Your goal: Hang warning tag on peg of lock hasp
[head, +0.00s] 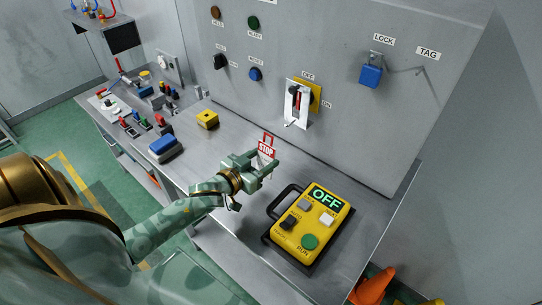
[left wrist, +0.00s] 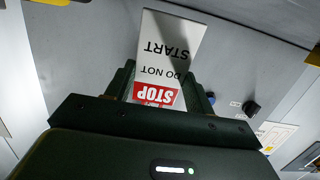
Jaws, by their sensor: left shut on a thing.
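The warning tag (head: 266,148) is a red and white card with STOP on it. My left gripper (head: 264,167) is shut on it and holds it up above the bench, left of the yellow control box. In the left wrist view the tag (left wrist: 170,45) stands out from between the fingers, its words upside down: STOP, DO NOT START. The lock hasp (head: 291,103) is a pale plate on the grey panel beside the yellow switch plate, with a small peg (head: 288,125) at its lower end. The tag is apart from it, lower and to the left. My right gripper is not in view.
A blue padlock (head: 371,75) hangs under the LOCK label, beside an empty hook (head: 421,71) under TAG. A yellow box (head: 310,225) reading OFF stands on the bench at front right. A small yellow block (head: 207,120) and several small parts lie to the left.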

